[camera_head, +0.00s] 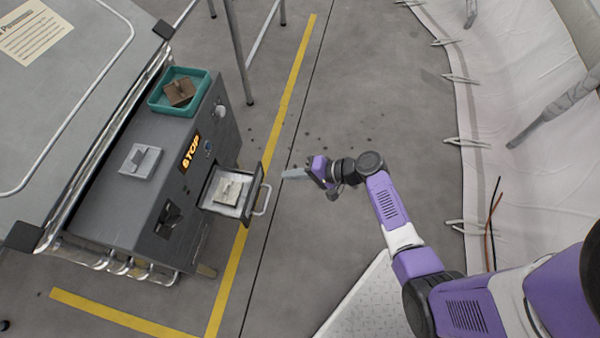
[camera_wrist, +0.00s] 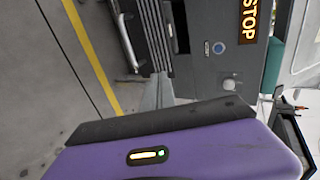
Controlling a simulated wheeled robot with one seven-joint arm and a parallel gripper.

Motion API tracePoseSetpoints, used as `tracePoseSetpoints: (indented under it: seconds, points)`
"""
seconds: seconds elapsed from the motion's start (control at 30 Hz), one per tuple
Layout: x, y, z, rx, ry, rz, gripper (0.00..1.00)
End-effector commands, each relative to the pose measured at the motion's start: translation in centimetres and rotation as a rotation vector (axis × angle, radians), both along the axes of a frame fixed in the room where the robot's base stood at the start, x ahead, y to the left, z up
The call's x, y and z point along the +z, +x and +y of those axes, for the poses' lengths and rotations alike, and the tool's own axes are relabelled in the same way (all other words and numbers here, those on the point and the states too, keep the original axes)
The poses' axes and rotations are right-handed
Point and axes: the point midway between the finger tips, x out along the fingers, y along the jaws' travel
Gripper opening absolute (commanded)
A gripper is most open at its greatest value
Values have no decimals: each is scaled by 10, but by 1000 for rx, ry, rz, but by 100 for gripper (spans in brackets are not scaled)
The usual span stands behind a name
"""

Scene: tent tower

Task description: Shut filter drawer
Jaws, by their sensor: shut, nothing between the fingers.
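The filter drawer (camera_head: 232,190) stands open from the side of the grey machine in the head view. A pale square filter with a small tan piece on it lies inside. The drawer's bar handle (camera_head: 263,200) faces right. My gripper (camera_head: 290,173) is shut and empty, to the upper right of the handle and apart from it in the picture. In the wrist view, the pale fingers (camera_wrist: 155,93) show beyond my purple wrist housing, which covers the lower part. I cannot clearly make out the drawer there.
The machine (camera_head: 125,195) carries an orange STOP sign (camera_head: 190,152), a teal tray (camera_head: 180,92) and a grey block (camera_head: 140,160). Metal legs (camera_head: 238,50) stand behind it. Yellow floor lines run beside it.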

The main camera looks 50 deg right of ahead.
Motion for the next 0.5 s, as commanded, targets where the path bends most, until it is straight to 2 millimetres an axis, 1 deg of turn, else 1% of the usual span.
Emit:
tracePoseSetpoints:
  seconds: [0.03,0.2,0.33,0.5]
  points:
    - [-6,8,5,2,0,0,0]
    - [-23,33,19,2,0,1,0]
    - [-21,50,28,1,-2,-1,0]
    - [-21,63,36,0,-2,0,0]
